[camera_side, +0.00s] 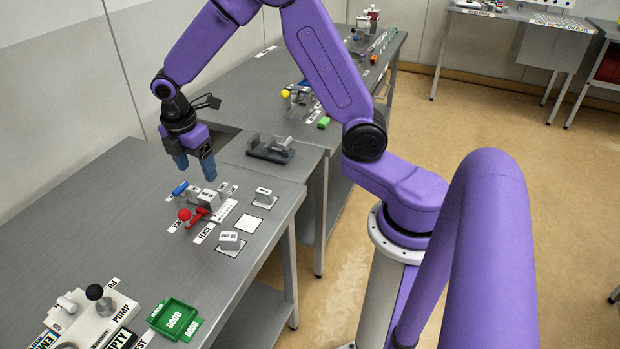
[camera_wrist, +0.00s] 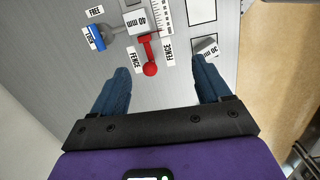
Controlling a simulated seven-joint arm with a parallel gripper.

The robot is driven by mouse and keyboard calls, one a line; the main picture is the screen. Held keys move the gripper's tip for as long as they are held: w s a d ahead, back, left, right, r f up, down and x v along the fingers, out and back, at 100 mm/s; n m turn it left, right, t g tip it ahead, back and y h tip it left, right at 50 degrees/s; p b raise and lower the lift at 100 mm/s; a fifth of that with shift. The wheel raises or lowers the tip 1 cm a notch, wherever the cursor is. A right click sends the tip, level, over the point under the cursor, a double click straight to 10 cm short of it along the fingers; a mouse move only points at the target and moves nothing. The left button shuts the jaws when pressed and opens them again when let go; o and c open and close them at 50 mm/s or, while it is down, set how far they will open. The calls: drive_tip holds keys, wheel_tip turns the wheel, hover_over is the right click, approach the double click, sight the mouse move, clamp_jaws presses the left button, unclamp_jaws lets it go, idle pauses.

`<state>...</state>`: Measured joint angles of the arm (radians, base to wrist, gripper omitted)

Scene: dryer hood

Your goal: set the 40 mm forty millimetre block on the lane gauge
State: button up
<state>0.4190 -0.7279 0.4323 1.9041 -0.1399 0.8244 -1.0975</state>
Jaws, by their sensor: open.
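A grey block marked 40 mm (camera_wrist: 138,20) sits at the lane gauge, beside the ruler strip (camera_wrist: 165,14). In the side view the same block (camera_side: 208,198) stands upright between the blue-handled part and the ruler strip (camera_side: 225,210). The gauge has a red-knobbed lever (camera_side: 197,217), also in the wrist view (camera_wrist: 149,58), and a blue handle (camera_side: 180,188). My gripper (camera_side: 196,172) is open and empty, pointing down above the bench near the gauge. In the wrist view its blue fingers (camera_wrist: 161,72) are wide apart, clear of the block.
Two other grey blocks (camera_side: 264,197) (camera_side: 230,240) stand on outlined pads; a white pad (camera_side: 249,223) between them is bare. A green tray (camera_side: 175,319) and a pump unit (camera_side: 90,312) are at the near end. A dark fixture (camera_side: 270,149) stands beyond the gauge.

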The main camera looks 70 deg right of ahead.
drive_tip(key=s+a+r+m, duration=0.1)
drive_tip(key=s+a+r, duration=0.15)
drive_tip(key=s, duration=0.45)
drive_tip(key=s+a+r+m, duration=0.1)
drive_tip(key=s+a+r, duration=0.15)
drive_tip(key=s, duration=0.55)
drive_tip(key=s+d+r+m+y, duration=0.1)
drive_tip(key=s+d+m, duration=0.1)
drive_tip(key=s, duration=1.3)
drive_tip(key=shift+s+d+r+m+y, duration=0.2)
drive_tip(key=shift+d+m+y, duration=0.1)
drive_tip(key=shift+d, duration=0.25)
